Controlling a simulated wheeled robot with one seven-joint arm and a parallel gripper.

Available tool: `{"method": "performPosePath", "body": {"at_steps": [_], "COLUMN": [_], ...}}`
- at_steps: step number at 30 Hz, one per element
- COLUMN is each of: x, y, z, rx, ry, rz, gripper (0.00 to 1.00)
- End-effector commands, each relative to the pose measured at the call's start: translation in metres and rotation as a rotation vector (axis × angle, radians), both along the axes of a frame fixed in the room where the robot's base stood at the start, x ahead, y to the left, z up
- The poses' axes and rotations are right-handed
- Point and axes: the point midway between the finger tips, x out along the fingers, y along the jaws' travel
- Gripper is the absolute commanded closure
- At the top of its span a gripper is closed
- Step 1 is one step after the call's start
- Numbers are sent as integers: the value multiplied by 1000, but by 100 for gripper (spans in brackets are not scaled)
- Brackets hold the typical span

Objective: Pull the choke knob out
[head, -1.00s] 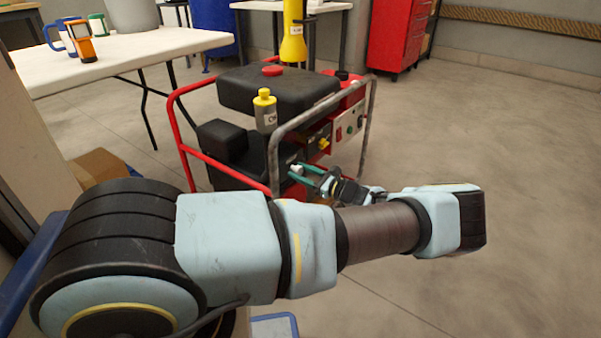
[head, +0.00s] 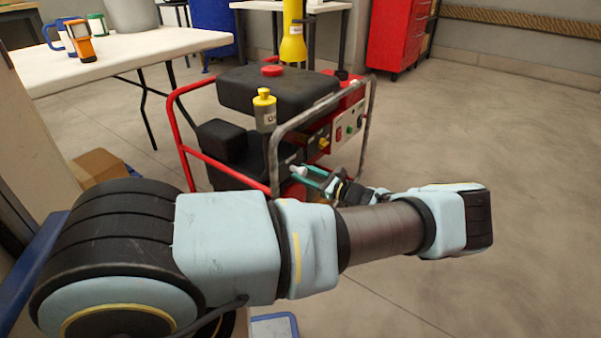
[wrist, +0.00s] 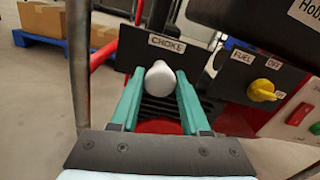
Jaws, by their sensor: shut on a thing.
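The choke knob (wrist: 161,82) is pale grey-white and rounded. In the wrist view it sits between my two teal fingers, in front of the black panel with the CHOKE label (wrist: 167,43). My gripper (wrist: 160,92) is shut on the knob, with a finger on each side. In the head view my gripper (head: 311,175) is at the side of the generator-like pump (head: 275,95), inside its tubular frame. The knob shows there as a small pale tip (head: 298,170). The knob's shaft is hidden behind its head in the wrist view.
The yellow fuel knob (wrist: 262,90) with FUEL and OFF labels is to the right of the choke, beside red and green buttons (wrist: 301,113). A grey frame bar (wrist: 80,65) stands close on the left. A white table (head: 130,52) is at the back left. The floor at right is clear.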

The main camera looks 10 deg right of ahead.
Motion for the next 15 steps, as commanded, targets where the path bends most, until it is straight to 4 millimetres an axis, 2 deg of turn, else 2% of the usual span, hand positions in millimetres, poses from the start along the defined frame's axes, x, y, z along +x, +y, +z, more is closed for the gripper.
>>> {"method": "performPosePath", "body": {"at_steps": [3,10,11,15], "x": [-11,-12,-12,-12], "y": [-12,-13,-13,-13], "z": [0,0,0,0], "rx": [-1,0,0,0], "ry": [-1,0,0,0], "rz": [-4,-4,-4,-3], "gripper": [100,100,53,37]}}
